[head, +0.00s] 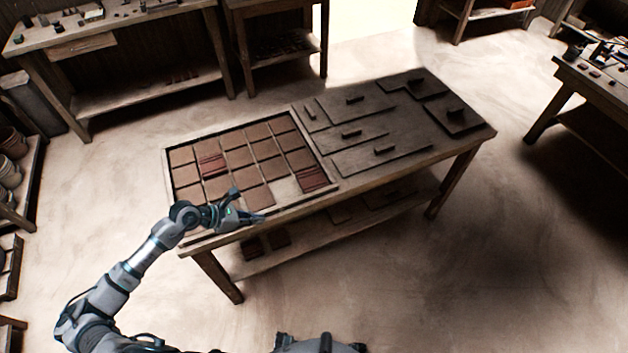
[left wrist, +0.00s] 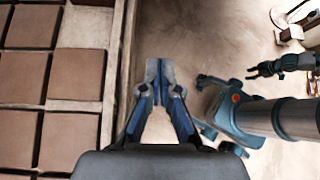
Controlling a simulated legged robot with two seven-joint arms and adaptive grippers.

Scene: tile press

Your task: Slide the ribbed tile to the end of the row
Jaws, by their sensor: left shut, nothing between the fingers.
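A shallow framed tray (head: 330,184) of square brown tiles covers the left half of the table. Two dark red tiles with ribbed tops sit in it: one ribbed tile (head: 212,164) is towards the left, the other ribbed tile (head: 312,179) is at the front right corner. A pale empty cell (head: 285,189) lies just left of the corner one; it also shows in the left wrist view (left wrist: 85,26). My left gripper (head: 262,217) is shut and empty just outside the tray's front rim. In the left wrist view its fingertips (left wrist: 160,66) meet beside the rim (left wrist: 119,55).
Dark raised panels with small blocks (head: 384,149) cover the table's right half. Plain brown tiles (head: 259,197) fill most other tray cells. Benches (head: 85,42) stand behind. Floor in front is open. Part of my own body and an arm show in the left wrist view.

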